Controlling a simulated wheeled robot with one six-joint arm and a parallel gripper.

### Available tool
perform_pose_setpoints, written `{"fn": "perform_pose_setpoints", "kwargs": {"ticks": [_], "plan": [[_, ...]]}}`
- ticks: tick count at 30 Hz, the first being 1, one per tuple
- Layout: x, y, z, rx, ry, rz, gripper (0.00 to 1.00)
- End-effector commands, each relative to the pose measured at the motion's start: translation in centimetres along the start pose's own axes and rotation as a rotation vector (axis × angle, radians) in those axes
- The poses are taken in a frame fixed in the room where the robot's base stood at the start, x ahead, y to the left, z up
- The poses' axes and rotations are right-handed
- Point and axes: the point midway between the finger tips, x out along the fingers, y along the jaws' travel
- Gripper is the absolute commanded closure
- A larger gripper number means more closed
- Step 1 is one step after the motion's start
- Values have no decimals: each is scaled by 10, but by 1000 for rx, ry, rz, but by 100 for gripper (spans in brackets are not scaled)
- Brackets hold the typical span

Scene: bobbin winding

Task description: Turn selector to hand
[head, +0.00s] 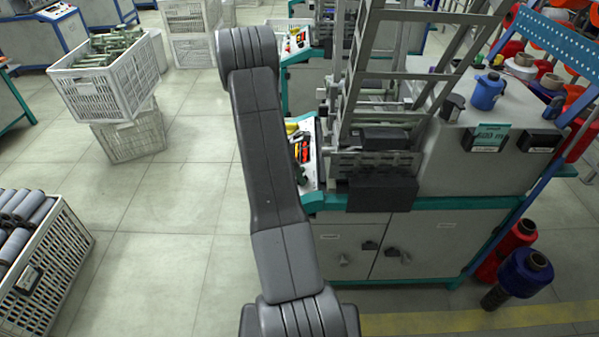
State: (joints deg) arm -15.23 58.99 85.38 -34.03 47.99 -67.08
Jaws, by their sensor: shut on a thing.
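The near winding machine has a small sloped white control panel (311,181) at its left end. A red-lit part (302,152) and a yellow part (291,129) show on it, with dark shapes beside them. My arm crosses in front of the panel's left side and hides part of it. I cannot make out the selector or its setting at this size. My gripper is not in view; the upper bend of my arm and the arm itself cover the area behind them.
A grey cabinet (447,238) with a teal edge stands under the machine. A blue jug (487,92) stands on top. Red and dark blue spools (525,272) stand on the floor at right. White crates (108,88) stand at left. The tiled floor (165,215) between is clear.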

Motion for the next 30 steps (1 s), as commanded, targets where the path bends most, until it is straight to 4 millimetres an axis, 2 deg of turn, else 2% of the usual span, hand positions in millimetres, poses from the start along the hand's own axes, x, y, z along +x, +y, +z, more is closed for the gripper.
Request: {"fn": "perform_pose_setpoints", "kwargs": {"ticks": [12, 29, 30], "plan": [[-1, 1, 1, -194, 0, 4, 100], [-1, 1, 0, -224, -1, 4, 100], [-1, 1, 0, -224, -1, 4, 83]]}}
